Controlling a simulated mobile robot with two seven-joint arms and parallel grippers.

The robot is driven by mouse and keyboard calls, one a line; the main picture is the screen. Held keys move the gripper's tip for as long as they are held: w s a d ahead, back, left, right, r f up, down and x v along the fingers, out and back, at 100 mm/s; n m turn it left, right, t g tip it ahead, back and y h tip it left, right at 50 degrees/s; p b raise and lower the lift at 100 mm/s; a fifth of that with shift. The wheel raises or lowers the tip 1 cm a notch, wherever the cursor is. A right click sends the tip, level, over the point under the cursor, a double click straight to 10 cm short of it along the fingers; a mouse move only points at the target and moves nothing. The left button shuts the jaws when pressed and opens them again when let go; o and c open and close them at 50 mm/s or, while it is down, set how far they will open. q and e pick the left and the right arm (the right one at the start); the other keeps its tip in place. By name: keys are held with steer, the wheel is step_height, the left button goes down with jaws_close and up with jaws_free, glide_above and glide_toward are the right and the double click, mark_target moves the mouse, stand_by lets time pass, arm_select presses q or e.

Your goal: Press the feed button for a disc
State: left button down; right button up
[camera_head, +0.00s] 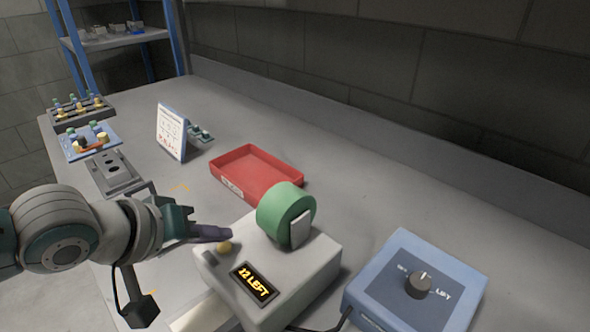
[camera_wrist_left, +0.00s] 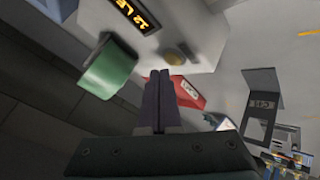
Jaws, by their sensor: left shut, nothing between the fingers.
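The disc feeder is a pale grey box (camera_head: 315,273) with a green drum (camera_head: 284,208) on top and a display (camera_head: 254,284) reading "12 LEFT". A round yellowish feed button (camera_head: 224,248) sits on its top face near the left corner. The button also shows in the left wrist view (camera_wrist_left: 176,58). My left gripper (camera_head: 226,233) is shut and empty, its dark fingertips close beside the button in the head view. In the left wrist view the fingertips (camera_wrist_left: 160,76) appear just short of the button; contact cannot be told. My right gripper is not in view.
A red tray (camera_head: 222,182) lies behind the feeder. A blue box with a black knob (camera_head: 418,285) stands to its right. A white sign (camera_head: 171,133), a grey fixture (camera_head: 114,172) and racks with small parts (camera_head: 82,112) are further back left. The table's right rear is clear.

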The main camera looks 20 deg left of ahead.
arm_select(q)
steer(key=shift+f, duration=0.35)
steer(key=shift+f+b, duration=0.3)
steer(key=shift+f, duration=0.1)
stand_by(0.5)
steer(key=shift+r, duration=0.1)
steer(key=shift+r+p, duration=0.7)
steer(key=shift+p, duration=0.3)
step_height(320, 180, up, 5)
steer(key=p, duration=0.5)
stand_by(0.6)
